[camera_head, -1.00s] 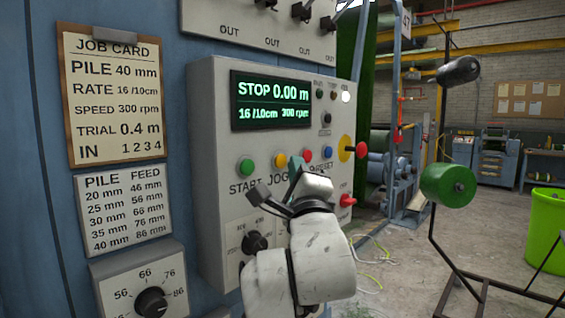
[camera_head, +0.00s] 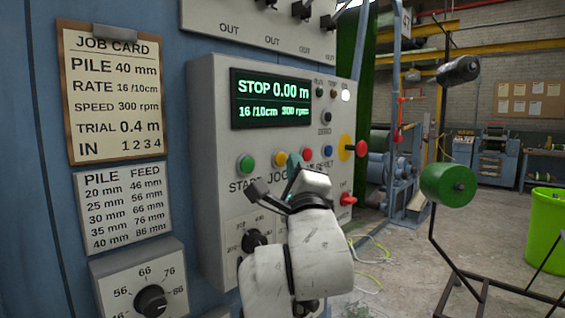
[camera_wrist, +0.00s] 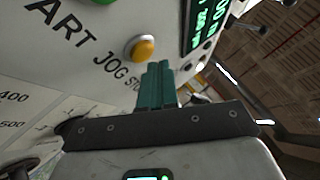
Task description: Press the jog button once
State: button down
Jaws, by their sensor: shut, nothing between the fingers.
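The jog button (camera_head: 280,159) is a yellow-orange dome on the pale control panel, above the word JOG and between the green and red buttons. In the wrist view the jog button (camera_wrist: 142,48) stands out in its round collar, fully in sight. My gripper (camera_head: 293,163) is in front of the button row, its teal fingers closed together and empty. In the wrist view the fingertips (camera_wrist: 158,68) lie just right of and below the button. I cannot tell how far they are from the panel. The display (camera_head: 271,100) reads STOP 0.00 m, 16/10cm, 300 rpm.
The green start button (camera_head: 246,163) is left of jog; the red button (camera_head: 306,155) and blue reset button (camera_head: 328,151) are right of it. A red knob on a yellow disc (camera_head: 350,148) juts out farther right. A selector knob (camera_head: 254,240) sits below.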

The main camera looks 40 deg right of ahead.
jog(key=shift+w+b, duration=0.6)
jog(key=shift+w, duration=0.2)
dwell(0.9)
jog(key=shift+s, duration=0.95)
jog(key=s, duration=0.5)
jog(key=shift+f, duration=0.1)
dwell(0.8)
